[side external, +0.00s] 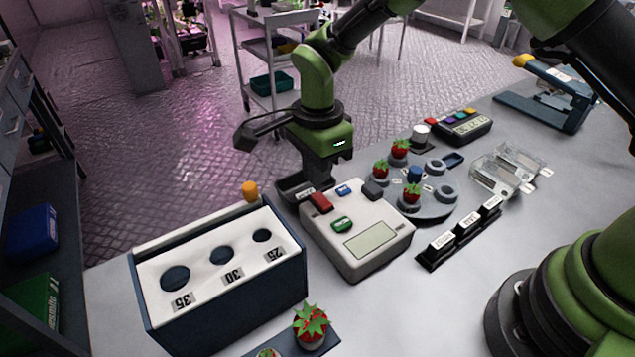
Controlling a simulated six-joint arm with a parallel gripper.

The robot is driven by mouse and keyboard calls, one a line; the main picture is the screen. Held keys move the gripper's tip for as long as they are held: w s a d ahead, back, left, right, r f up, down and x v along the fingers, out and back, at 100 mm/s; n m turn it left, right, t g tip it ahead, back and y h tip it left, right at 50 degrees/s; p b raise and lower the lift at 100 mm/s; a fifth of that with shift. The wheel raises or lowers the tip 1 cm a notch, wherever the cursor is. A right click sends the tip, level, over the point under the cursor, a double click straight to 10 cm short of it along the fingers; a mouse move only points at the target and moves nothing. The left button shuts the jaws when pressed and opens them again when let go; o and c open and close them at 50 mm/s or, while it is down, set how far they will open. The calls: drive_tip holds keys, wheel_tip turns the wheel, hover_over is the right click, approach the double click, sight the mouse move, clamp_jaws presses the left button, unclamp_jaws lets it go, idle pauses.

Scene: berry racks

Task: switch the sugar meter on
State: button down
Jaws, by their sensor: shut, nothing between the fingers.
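The sugar meter appears to be the white box (378,254) in the middle of the table. Its top has a red switch (320,202), a small blue button (344,190), a green button (342,224), a dark grey block (372,190) and a blank pale display (370,240). My gripper (322,196) is shut and empty, pointing down at the meter's back edge, close behind the red switch and blue button. I cannot tell whether its tips touch the meter. No lit reading shows on the display.
A sizing box (220,295) with three holes stands left, an orange knob (250,191) at its back. Right of the meter are a round berry rack (440,212), a label strip (460,240) and clear trays (508,168). Strawberries on a dark tray (318,345) lie in front.

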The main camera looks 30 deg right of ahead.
sight(322, 201)
drive_tip(key=shift+f, duration=1.7)
drive_tip(key=shift+f, duration=0.2)
drive_tip(key=shift+s+r, duration=0.25)
drive_tip(key=shift+s, duration=0.5)
drive_tip(key=shift+r, duration=0.1)
wheel_tip(322, 201, up, 14)
